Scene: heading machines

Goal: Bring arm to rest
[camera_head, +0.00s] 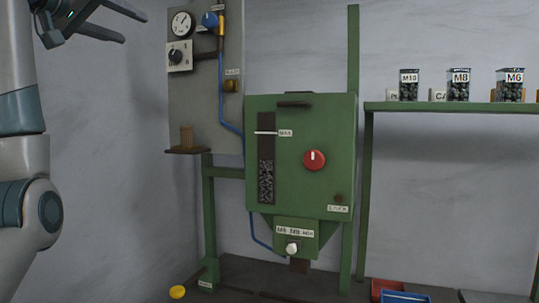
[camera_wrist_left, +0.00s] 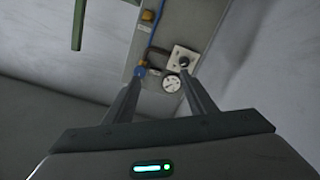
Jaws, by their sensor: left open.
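My left gripper (camera_head: 98,22) is at the top left of the head view, raised in front of the bare wall. Its two fingers are apart with nothing between them. In the left wrist view the same gripper (camera_wrist_left: 160,98) shows both fingers spread, with the grey panel beyond them. My left arm stands along the left edge of the head view. My right gripper is in neither view.
A grey panel (camera_head: 207,110) carries a gauge (camera_head: 181,24), a black knob (camera_head: 176,56) and a blue valve (camera_head: 210,19). A green machine (camera_head: 325,115) with a red knob (camera_head: 314,160) stands centrally. A shelf (camera_head: 450,107) holds labelled jars. Open wall separates arm and panel.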

